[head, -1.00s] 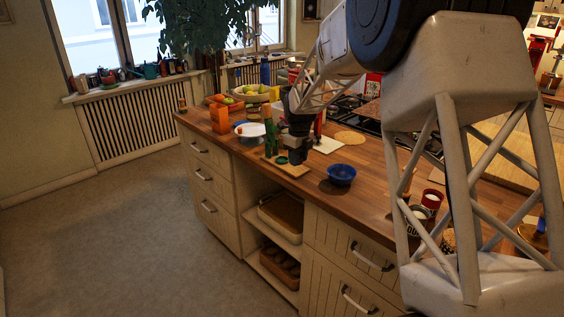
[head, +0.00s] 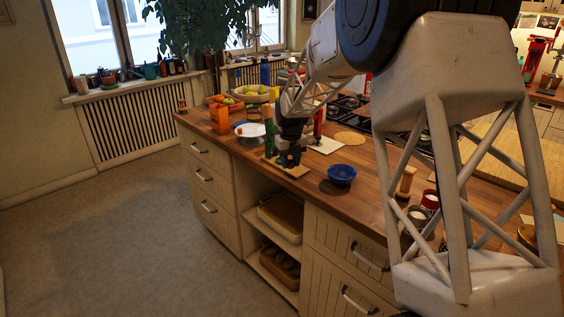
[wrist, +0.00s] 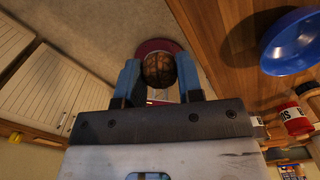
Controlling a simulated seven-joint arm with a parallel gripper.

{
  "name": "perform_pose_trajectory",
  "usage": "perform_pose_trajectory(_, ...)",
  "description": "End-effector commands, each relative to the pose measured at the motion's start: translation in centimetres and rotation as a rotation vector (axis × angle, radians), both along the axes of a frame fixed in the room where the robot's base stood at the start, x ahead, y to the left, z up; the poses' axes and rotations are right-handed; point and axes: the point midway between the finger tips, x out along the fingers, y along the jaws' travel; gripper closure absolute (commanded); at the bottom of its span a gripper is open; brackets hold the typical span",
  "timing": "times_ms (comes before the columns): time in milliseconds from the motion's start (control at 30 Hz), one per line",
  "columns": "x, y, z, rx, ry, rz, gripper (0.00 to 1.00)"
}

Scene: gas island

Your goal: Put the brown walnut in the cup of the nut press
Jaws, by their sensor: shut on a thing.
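The brown walnut (wrist: 158,71) sits between the blue fingers of my gripper (wrist: 159,62) in the wrist view, and the gripper is shut on it. In the head view my gripper (head: 290,157) is low over the wooden base (head: 296,173) of a green press, just right of its green post (head: 268,132). The walnut cannot be made out there, and the gripper hides the press's cup. In the wrist view a dark red round thing (wrist: 152,44) shows behind the walnut; I cannot tell what it is.
A blue bowl (head: 341,175) stands right of the press. A red press (head: 318,122) on a pale board (head: 327,146) is behind. The counter's front edge is close to the wooden base.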

Motion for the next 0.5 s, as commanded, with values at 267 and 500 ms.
perform_pose_trajectory(267,1.1,0.2,-0.1,0.0,0.001,0.0,0.92)
perform_pose_trajectory(500,3.7,0.7,-0.4,0.0,0.0,0.001,0.92)
